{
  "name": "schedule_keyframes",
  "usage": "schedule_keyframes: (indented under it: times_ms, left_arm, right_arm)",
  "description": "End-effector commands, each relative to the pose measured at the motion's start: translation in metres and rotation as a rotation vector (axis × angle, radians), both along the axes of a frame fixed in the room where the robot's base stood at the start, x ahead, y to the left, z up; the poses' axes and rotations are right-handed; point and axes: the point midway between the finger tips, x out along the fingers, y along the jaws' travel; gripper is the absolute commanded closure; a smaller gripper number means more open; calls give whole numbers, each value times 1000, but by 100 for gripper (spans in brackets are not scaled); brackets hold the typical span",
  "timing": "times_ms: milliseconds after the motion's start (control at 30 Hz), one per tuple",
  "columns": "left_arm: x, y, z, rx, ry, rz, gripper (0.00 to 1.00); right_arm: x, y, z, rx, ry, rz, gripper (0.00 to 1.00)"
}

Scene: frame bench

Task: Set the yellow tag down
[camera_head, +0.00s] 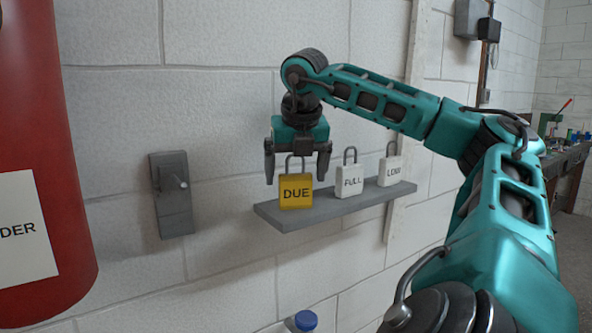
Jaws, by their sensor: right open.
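The yellow tag (296,192), shaped like a padlock and marked "DUE", stands upright at the left end of a grey wall shelf (335,207). It appears to rest on the shelf. My right gripper (298,172) is right above it, pointing down, with its fingers open on either side of the tag's shackle. I cannot tell whether a finger touches the tag. My left gripper is not in view.
Two white tags, "FULL" (349,181) and "LOW" (390,171), stand to the right on the shelf. A grey switch box (172,196) is on the wall at left. A red cylinder (38,150) fills the left edge. A blue-capped bottle (304,321) shows below.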

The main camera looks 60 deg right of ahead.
Motion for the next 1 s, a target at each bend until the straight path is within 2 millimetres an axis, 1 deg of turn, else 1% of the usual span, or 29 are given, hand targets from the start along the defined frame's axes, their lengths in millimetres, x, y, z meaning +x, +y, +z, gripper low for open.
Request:
schedule_keyframes:
  times_ms: [200, 333, 600, 800, 900, 1000]
  left_arm:
    - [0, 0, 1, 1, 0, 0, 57]
    - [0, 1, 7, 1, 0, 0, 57]
    - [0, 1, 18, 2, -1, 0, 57]
    - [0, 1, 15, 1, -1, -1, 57]
    - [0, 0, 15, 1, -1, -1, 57]
    - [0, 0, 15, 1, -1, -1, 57]
  right_arm:
    - [0, 0, 1, 0, 0, 0, 5]
    - [-1, 2, 11, -1, -1, 0, 5]
    - [-15, 18, 62, -2, 1, -1, 5]
    - [-23, 28, 92, -3, 0, -3, 5]
    - [-27, 32, 104, -2, 1, -3, 5]
    - [-28, 35, 111, 0, 1, -1, 5]
